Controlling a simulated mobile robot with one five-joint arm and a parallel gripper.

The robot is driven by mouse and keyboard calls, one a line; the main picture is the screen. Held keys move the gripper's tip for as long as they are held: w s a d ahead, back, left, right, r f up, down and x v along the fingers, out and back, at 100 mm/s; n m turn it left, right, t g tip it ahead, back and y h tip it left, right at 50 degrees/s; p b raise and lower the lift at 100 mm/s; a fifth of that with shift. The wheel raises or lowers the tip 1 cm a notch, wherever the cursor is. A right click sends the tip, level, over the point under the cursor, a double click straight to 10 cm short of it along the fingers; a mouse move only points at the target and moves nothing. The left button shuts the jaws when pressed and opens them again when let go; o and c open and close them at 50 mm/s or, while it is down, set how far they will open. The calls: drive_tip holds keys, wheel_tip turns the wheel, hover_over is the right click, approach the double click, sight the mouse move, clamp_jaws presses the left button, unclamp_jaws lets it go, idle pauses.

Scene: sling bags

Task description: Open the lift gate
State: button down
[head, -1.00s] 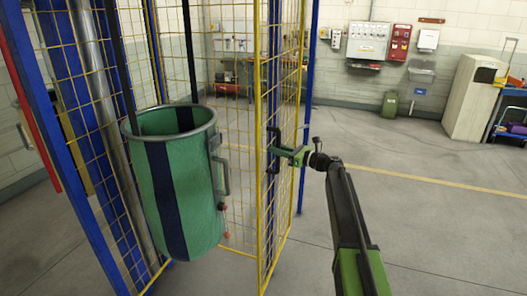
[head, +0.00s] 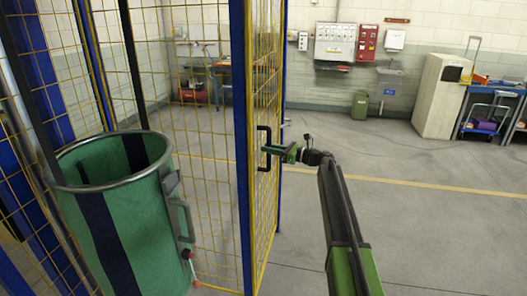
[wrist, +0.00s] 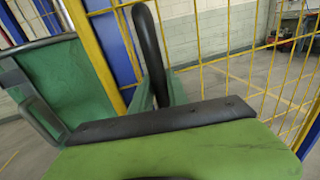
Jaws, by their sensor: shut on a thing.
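The lift gate (head: 266,85) is a narrow-looking yellow mesh panel, seen at a steep angle in the head view. A blue post (head: 241,130) stands at its left edge. The gate has a black, upright, D-shaped handle (head: 264,134). My gripper (head: 270,150) is shut on the handle at about its middle height. In the wrist view the curved handle (wrist: 147,40) rises from behind my green and black gripper parts, which hide its lower part. I cannot tell from these angles how far the gate stands open.
A large green round bag (head: 120,230) with dark stripes and a metal rim hangs left of the gate, close to the mesh. A pale cabinet (head: 438,95) and a small green bin (head: 360,105) stand by the back wall. The floor right of my arm is clear.

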drive_tip(key=shift+w+d, duration=0.15)
drive_tip(key=shift+w, duration=0.15)
drive_tip(key=c, duration=1.3)
unclamp_jaws()
drive_tip(key=v, duration=1.7)
drive_tip(key=shift+s, duration=0.1)
